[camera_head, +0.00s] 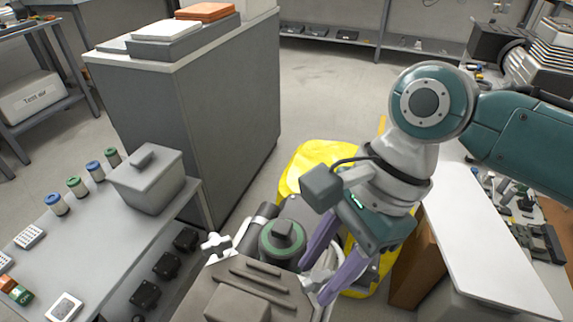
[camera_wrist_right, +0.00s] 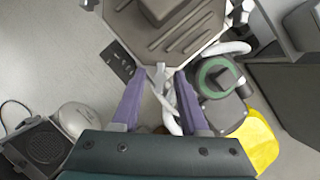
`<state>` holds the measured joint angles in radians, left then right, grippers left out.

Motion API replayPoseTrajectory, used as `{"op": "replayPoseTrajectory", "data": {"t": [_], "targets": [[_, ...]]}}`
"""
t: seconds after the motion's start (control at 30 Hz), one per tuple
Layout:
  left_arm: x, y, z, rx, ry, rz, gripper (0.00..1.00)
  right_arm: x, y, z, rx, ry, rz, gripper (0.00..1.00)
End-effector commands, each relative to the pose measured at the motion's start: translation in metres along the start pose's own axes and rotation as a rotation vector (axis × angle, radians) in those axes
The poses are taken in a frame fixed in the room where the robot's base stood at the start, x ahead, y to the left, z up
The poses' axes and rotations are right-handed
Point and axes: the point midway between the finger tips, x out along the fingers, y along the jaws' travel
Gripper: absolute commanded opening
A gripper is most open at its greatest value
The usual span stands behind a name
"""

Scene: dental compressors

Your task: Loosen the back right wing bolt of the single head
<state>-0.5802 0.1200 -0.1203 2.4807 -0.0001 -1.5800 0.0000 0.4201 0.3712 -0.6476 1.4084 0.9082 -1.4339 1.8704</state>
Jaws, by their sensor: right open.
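The grey ribbed housing of a compressor (camera_head: 240,293) is at the bottom of the head view; it also shows at the top of the wrist view (camera_wrist_right: 185,40). A pale wing bolt (camera_wrist_right: 160,76) stands at the housing's edge in the wrist view, between my finger tips and nearer the right-hand finger. Another white wing bolt (camera_head: 215,243) shows at the housing's left corner in the head view. My right gripper (camera_head: 312,285), with purple fingers, is open and reaches down beside the housing; in the wrist view (camera_wrist_right: 147,60) its fingers stand apart, either side of the bolt. My left gripper is out of view.
A green-ringed round head (camera_head: 283,240) stands close to the fingers. A yellow object (camera_head: 310,160) lies behind. A table with a grey box (camera_head: 148,180) and several jars is at left, a white-topped bench (camera_head: 485,240) at right. Floor (camera_head: 325,95) beyond is clear.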

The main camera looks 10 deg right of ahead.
Motion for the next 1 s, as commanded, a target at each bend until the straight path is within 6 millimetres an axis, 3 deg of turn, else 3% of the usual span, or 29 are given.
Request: {"op": "replayPoseTrajectory", "data": {"t": [0.07, 0.43, 1.0], "targets": [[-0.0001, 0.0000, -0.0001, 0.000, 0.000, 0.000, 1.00, -0.0002, 0.0001, 0.0001, 0.000, 0.000, 0.000, 0.43], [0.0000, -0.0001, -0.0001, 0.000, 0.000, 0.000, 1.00, -0.0004, 0.0001, 0.0000, 0.000, 0.000, 0.000, 0.01], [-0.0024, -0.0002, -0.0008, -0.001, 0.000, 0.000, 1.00, -0.0014, 0.0000, 0.0007, -0.008, -0.001, 0.005, 0.00]]}}
